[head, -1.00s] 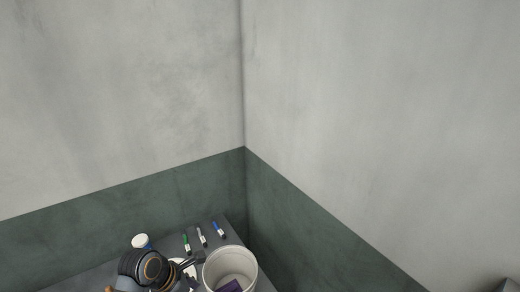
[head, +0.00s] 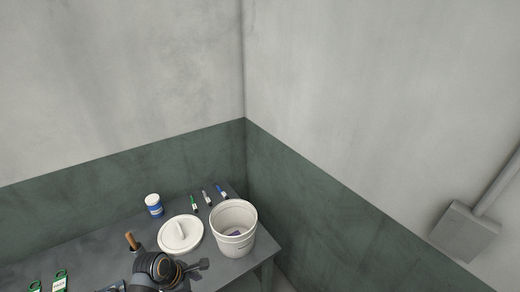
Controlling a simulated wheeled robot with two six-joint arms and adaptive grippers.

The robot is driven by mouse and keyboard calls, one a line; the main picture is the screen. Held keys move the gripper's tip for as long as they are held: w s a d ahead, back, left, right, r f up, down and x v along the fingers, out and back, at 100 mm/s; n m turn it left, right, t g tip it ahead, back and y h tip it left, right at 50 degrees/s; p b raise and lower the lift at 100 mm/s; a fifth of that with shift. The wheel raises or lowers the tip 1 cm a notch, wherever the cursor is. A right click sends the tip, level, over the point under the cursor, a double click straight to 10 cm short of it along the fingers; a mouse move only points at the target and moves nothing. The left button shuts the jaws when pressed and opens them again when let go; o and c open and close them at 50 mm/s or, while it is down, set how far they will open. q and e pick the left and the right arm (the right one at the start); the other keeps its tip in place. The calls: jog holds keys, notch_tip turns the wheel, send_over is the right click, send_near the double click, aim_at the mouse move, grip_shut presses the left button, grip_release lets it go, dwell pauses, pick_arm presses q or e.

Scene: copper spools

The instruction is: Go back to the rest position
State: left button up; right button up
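My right gripper is out of view. No copper spools can be made out.
The white bucket (head: 233,246) stands near the table's right corner with a small purple thing inside. A round white lid (head: 170,236), a blue-white jar (head: 153,205), several markers (head: 207,196), a wooden handle (head: 130,241) and green tags (head: 60,281) lie around. Walls meet behind.

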pick_arm(q)
jog(key=s+a+f+m+y+b, duration=0.1)
jog(key=s+a+f+m+b, duration=0.2)
jog(key=f, duration=0.8)
jog(key=s+a+f+m+y+b, duration=0.1)
jog(key=s+f+m, duration=0.35)
jog(key=f, duration=0.55)
jog(key=s+a+f+m+y+b, duration=0.1)
jog(key=s+a+f+m+b, duration=0.3)
jog(key=f, duration=0.7)
jog(key=s+f+m+b, duration=0.1)
jog(key=s+f+m, duration=0.4)
jog(key=s, duration=0.6)
jog(key=s+f+m+g+y+b, duration=0.1)
jog(key=s+f+m, duration=0.5)
jog(key=s+f, duration=0.4)
jog(key=shift+s+a, duration=0.3)
jog(key=shift+s, duration=0.55)
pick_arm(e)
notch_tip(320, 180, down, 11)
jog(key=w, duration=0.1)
